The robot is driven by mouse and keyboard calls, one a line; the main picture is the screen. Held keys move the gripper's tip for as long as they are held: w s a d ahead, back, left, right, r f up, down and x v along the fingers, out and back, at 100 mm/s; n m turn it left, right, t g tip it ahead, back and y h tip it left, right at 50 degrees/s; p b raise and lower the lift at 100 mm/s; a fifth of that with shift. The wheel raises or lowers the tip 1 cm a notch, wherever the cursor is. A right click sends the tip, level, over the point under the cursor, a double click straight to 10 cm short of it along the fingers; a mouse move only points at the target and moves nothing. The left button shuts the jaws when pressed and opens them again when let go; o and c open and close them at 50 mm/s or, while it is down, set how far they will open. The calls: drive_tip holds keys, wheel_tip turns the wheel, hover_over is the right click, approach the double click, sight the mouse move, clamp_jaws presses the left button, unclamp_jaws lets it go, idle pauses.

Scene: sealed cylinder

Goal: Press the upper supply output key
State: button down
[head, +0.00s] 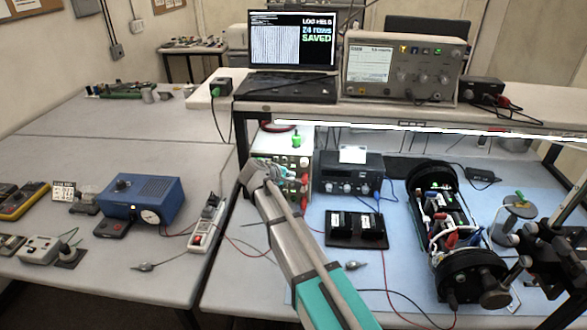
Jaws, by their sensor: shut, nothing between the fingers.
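A beige bench supply (298,161) stands under the shelf, left of centre, with red and dark knobs or terminals on its front and a green item on top. My arm reaches up from the bottom of the head view, and my gripper (262,174) is in front of the supply's left side. The gripper is shut and empty. It covers part of the supply's front, so the output key cannot be made out. I cannot tell whether the gripper touches the supply.
A dark instrument (348,173) stands right of the supply. A black tray with two modules (356,228) and an open black cylinder (457,232) lie on the blue mat. A power strip (207,224) and blue box (143,200) are left. Red and black leads cross the bench.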

drive_tip(key=shift+s, duration=1.75)
drive_tip(key=s+d+f+m+g+y, duration=0.1)
drive_tip(key=s+d+f+m+g, duration=0.1)
drive_tip(key=s+d, duration=0.3)
drive_tip(key=s+d+f+m+g+y, duration=0.1)
drive_tip(key=s+d+f+m+g, duration=0.2)
drive_tip(key=s+d, duration=0.3)
drive_tip(key=s+d+f+m+g+y, duration=0.1)
drive_tip(key=s+d+m, duration=0.3)
drive_tip(key=d, duration=0.5)
drive_tip(key=shift+s+d+f+g+y, duration=0.2)
drive_tip(key=shift+s+f+g, duration=0.2)
drive_tip(key=shift+f+g, duration=0.05)
drive_tip(key=shift+s+d+f+g+y, duration=0.15)
drive_tip(key=shift+s+f+g+y, duration=0.05)
drive_tip(key=shift+s+f+g, duration=0.25)
drive_tip(key=s+d+m+y, duration=0.1)
drive_tip(key=s, duration=0.1)
drive_tip(key=s+m+g, duration=0.1)
drive_tip(key=s, duration=0.1)
drive_tip(key=s+d+y, duration=0.1)
drive_tip(key=s, duration=0.1)
drive_tip(key=shift+s+d+f+m+y, duration=0.15)
drive_tip(key=shift+d+f+m+y, duration=0.15)
drive_tip(key=shift+d+f+m, duration=0.1)
drive_tip(key=shift+s+g, duration=0.3)
drive_tip(key=shift+s, duration=0.05)
